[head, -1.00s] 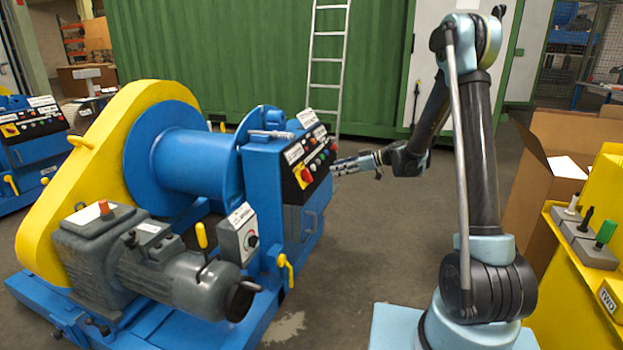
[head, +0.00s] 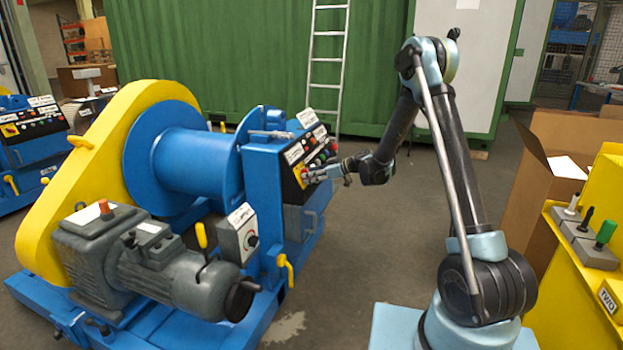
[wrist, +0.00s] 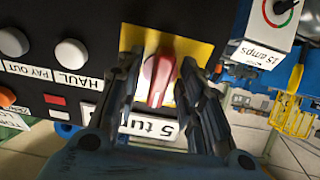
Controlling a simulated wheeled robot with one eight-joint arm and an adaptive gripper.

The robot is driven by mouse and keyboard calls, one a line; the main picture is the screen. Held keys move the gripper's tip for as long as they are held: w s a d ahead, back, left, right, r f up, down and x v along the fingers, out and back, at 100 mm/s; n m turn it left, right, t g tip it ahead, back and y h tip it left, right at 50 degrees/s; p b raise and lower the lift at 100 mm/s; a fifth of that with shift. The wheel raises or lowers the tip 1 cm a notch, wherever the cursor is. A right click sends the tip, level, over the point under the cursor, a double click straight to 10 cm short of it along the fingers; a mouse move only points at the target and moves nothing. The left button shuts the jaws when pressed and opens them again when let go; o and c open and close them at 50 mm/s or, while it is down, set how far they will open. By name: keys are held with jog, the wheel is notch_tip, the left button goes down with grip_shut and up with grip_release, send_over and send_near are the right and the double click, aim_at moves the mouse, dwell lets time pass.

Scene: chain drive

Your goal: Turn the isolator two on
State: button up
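A red rotary isolator knob (wrist: 158,82) sits on a yellow plate (wrist: 196,50) on the black control panel (head: 291,186) of the near blue winch. No number for this isolator can be read. In the wrist view the red handle points roughly up and down the picture. My gripper (wrist: 160,66) is open, with one finger on each side of the knob. Gaps seem to show between fingers and handle, and contact cannot be told. In the head view my gripper (head: 310,178) is at the panel and partly hides the knob.
A dial box (wrist: 270,25) marked amps is near. A yellow cabinet (head: 606,262) labelled TWO stands at right. A second blue winch panel (head: 36,120) is far left. The floor between winch and arm is clear.

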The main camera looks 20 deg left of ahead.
grip_shut()
jog(key=shift+m, duration=0.3)
jog(key=m, duration=0.4)
jog(key=shift+t, duration=0.3)
jog(key=shift+r+m, duration=0.1)
jog(key=shift+m, duration=2.2)
jog(key=shift+m+h, duration=0.3)
